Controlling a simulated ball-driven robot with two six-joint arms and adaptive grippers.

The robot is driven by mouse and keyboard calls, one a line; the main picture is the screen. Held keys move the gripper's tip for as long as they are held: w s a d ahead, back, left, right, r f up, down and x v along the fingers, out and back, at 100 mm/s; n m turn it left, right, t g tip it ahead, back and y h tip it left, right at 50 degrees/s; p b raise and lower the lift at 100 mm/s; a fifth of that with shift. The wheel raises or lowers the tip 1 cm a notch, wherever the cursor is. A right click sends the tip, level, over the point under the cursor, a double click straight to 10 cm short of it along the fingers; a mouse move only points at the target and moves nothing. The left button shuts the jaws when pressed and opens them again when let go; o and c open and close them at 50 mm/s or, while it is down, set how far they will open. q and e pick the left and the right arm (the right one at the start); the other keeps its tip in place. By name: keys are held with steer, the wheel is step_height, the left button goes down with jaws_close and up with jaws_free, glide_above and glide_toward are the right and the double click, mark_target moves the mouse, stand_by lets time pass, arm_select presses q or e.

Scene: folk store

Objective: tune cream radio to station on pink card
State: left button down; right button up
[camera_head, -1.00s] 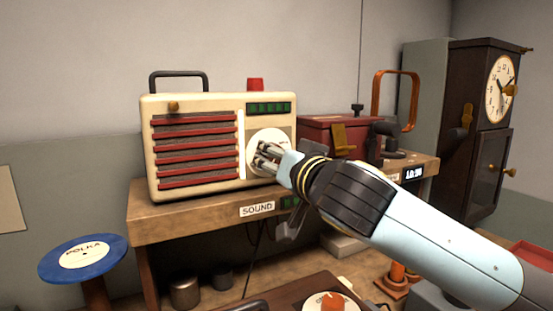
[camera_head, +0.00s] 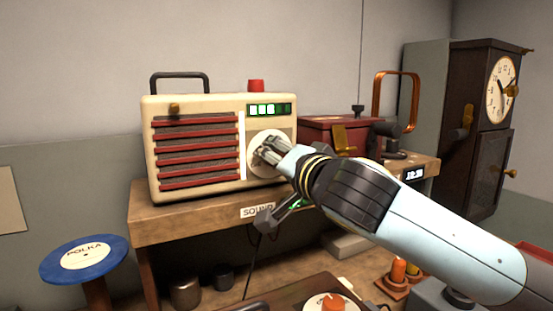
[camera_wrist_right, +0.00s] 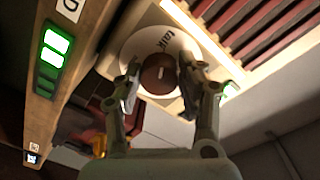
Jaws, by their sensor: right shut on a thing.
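The cream radio (camera_head: 195,190) stands upright on the wooden bench, with red slats, a top handle and a red button (camera_head: 256,85). Three segments of its green display (camera_head: 268,109) are brightly lit. My right gripper (camera_head: 271,150) is shut on the knob at the centre of the radio's white dial. In the right wrist view my right gripper (camera_wrist_right: 160,85) has its fingers on either side of the dark round knob (camera_wrist_right: 157,73). The word "talk" shows on the dial (camera_wrist_right: 139,43); other dial markings are hidden. I cannot make out a pink card. My left gripper is not in view.
A "SOUND" label (camera_head: 257,211) is on the front edge of the bench (camera_head: 180,227). A dark red box (camera_head: 325,132) stands right of the radio. A blue "POLKA" disc (camera_head: 84,272) is at lower left, a tall clock (camera_head: 472,140) at right.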

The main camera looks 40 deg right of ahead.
mark_target(268, 103)
steer(key=shift+f, duration=0.15)
steer(key=o, duration=1.2)
steer(key=shift+c, duration=0.2)
steer(key=shift+r, duration=5.1)
